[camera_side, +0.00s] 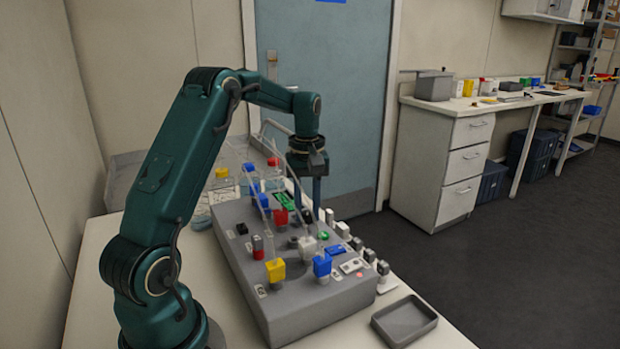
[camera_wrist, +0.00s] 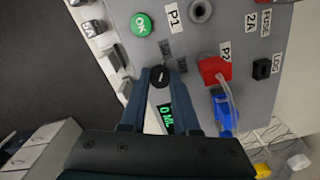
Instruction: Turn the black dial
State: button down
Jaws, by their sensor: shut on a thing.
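The black dial (camera_wrist: 159,76) sits on the sloped grey panel of the bioreactor unit (camera_side: 262,318). In the wrist view it is between my two fingertips, and my gripper (camera_wrist: 161,80) is shut on it. In the side view my gripper (camera_side: 307,192) points down at the upper right part of the panel. There the fingers reach the panel, and the dial is too small and covered to make out clearly.
Close to the dial are a green OK button (camera_wrist: 142,24), a red connector (camera_wrist: 214,70), a blue connector (camera_wrist: 222,110) and a green-lit display (camera_wrist: 166,121). A yellow connector (camera_side: 275,270) with clear tubing rises from the panel. A grey tray (camera_side: 404,321) lies at front right.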

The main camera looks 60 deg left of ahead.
aim_at(308, 212)
jog(key=shift+r, duration=0.1)
dwell(0.4)
jog(key=c, duration=0.6)
grip_release()
jog(key=shift+c, duration=0.2)
jog(key=shift+r, duration=2.55)
